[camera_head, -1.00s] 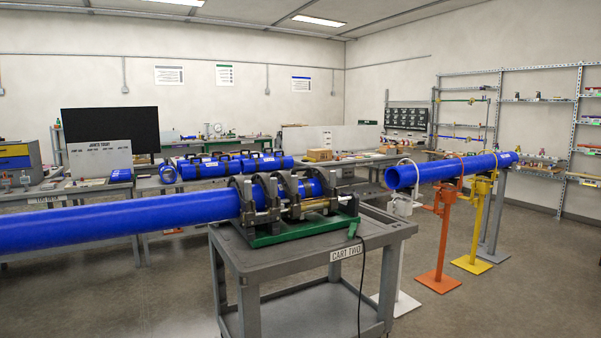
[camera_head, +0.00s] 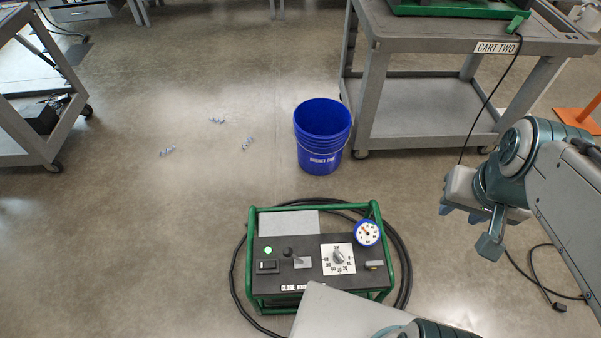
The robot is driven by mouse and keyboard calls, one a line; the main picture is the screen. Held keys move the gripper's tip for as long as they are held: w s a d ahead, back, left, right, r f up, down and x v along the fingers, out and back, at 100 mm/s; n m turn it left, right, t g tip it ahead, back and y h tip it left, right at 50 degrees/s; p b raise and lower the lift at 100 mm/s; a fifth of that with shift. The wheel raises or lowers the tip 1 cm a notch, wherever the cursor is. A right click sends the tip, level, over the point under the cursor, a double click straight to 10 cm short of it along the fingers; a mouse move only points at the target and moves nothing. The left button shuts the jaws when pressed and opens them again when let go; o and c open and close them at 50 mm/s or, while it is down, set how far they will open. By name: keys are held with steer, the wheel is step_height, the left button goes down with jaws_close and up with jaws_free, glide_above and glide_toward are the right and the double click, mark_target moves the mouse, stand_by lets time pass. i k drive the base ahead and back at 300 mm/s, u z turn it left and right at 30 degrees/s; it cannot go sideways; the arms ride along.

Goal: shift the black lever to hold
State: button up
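The black lever (camera_head: 287,252) stands on the dark top panel of a green-framed power unit (camera_head: 262,285) on the floor. It is small, with a round black knob, and its exact setting is too small to tell. A white label (camera_head: 293,288) below it starts with "CLOSE"; the rest is partly hidden by a grey part of my own body. My gripper (camera_head: 469,224) is in the air to the right of the unit, apart from it and empty. Its fingers are spread.
On the panel are a black switch (camera_head: 267,266), a white-plated dial (camera_head: 338,259) and a blue-rimmed gauge (camera_head: 367,233). Black hose loops around the unit. A blue bucket (camera_head: 323,140) and cart two (camera_head: 410,105) stand behind. Small scraps lie on open floor at left.

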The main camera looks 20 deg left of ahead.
mark_target(287, 252)
steer(key=k, duration=0.45)
steer(key=u, duration=1.2)
steer(key=i, duration=0.5)
steer(key=z, duration=0.6)
steer(key=k, duration=0.55)
steer(key=u, duration=1.25)
steer(key=i, duration=0.5)
steer(key=z, duration=0.05)
